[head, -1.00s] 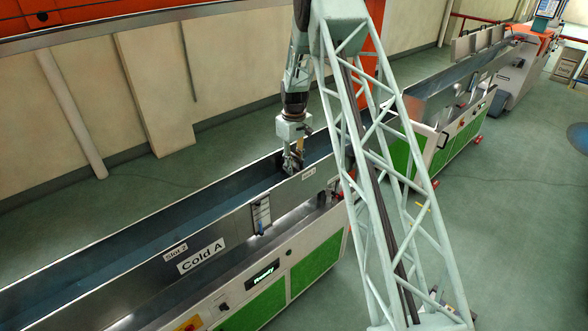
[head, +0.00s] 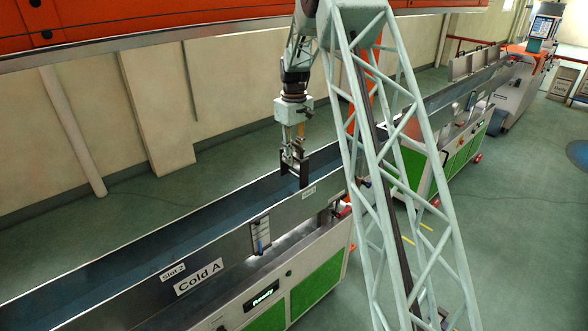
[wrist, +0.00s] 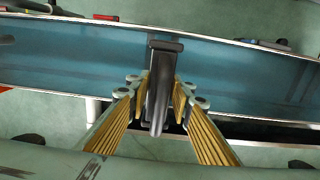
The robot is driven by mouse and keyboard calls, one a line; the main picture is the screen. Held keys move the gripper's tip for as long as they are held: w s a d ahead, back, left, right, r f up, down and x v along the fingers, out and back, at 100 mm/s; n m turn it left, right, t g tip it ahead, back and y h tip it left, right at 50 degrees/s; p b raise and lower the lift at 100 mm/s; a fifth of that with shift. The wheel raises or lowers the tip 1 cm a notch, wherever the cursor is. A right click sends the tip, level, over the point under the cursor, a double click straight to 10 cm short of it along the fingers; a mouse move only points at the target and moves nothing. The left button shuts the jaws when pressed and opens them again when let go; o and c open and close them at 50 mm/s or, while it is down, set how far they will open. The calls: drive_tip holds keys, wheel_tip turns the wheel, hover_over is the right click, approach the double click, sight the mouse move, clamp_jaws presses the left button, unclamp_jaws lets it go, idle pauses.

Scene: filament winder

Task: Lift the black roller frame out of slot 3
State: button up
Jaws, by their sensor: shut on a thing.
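The black roller frame (head: 305,170) hangs upright from my gripper (head: 294,150) in the head view, over the long water trough (head: 120,262) beside a small slot label (head: 309,190), probably slot 3. Most of the frame shows above the trough's near rim; I cannot tell whether its lower end is fully clear of the trough. In the wrist view, the dark roller frame (wrist: 158,88) stands between the gold-coloured fingers of my gripper (wrist: 160,97), which are shut on it. Blue water shows behind it.
The slot 2 label (head: 172,272) and the Cold A sign (head: 199,278) are on the trough's near wall. A gauge (head: 260,236) is fixed to that wall. Another trough (head: 450,92) continues at the back right. The air above the trough is open.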

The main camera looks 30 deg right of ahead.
drive_tip(key=shift+r, duration=1.8)
drive_tip(key=shift+a, duration=0.1)
